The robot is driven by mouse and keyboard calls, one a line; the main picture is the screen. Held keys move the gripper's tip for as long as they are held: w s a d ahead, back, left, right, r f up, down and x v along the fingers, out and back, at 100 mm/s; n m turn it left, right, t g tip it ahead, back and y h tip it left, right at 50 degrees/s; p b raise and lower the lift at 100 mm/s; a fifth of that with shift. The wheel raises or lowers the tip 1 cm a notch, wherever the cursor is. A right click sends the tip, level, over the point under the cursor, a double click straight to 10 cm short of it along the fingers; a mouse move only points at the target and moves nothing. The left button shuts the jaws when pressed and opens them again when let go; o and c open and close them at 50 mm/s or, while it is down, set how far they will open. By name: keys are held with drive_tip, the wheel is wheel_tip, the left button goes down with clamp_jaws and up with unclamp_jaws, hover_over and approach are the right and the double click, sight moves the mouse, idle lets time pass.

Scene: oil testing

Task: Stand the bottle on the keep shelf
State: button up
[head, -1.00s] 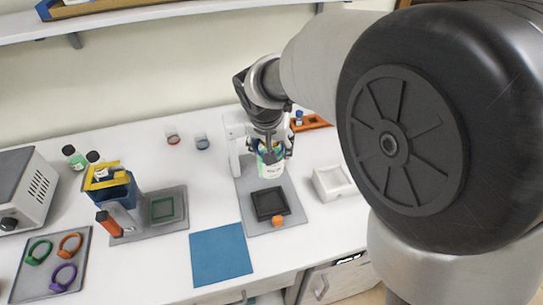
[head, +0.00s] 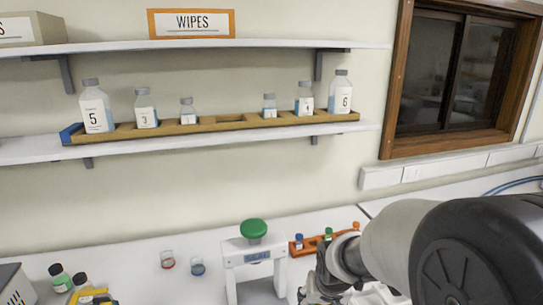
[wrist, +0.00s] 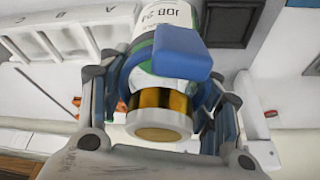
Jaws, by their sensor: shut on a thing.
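My gripper (wrist: 165,100) is shut on a bottle (wrist: 160,102) in the wrist view. The bottle has a white label reading about "JOB 24", a green and blue band, amber contents and a pale round end toward the camera. A blue block (wrist: 183,52) covers part of it. In the head view my gripper (head: 322,286) is at the bottom edge, right of the white stand, and the bottle cannot be made out. A lower wall shelf (head: 220,143) carries a wooden rack (head: 222,124) of numbered bottles with an empty space near its middle. Which shelf is the keep shelf is unclear.
A white stand with a green knob (head: 254,232) is on the bench. An orange rack (head: 308,245) with small capped vials stands behind my gripper. An upper shelf (head: 260,47) bears a WIPES box (head: 191,23).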

drive_tip(key=shift+s+d+f, duration=0.3)
drive_tip(key=shift+d+f, duration=0.25)
drive_tip(key=shift+d, duration=0.05)
drive_tip(key=shift+s+d+f, duration=0.3)
drive_tip(key=shift+d+f, duration=0.2)
drive_tip(key=shift+d, duration=0.05)
drive_tip(key=s+f, duration=0.4)
drive_tip(key=f, duration=0.1)
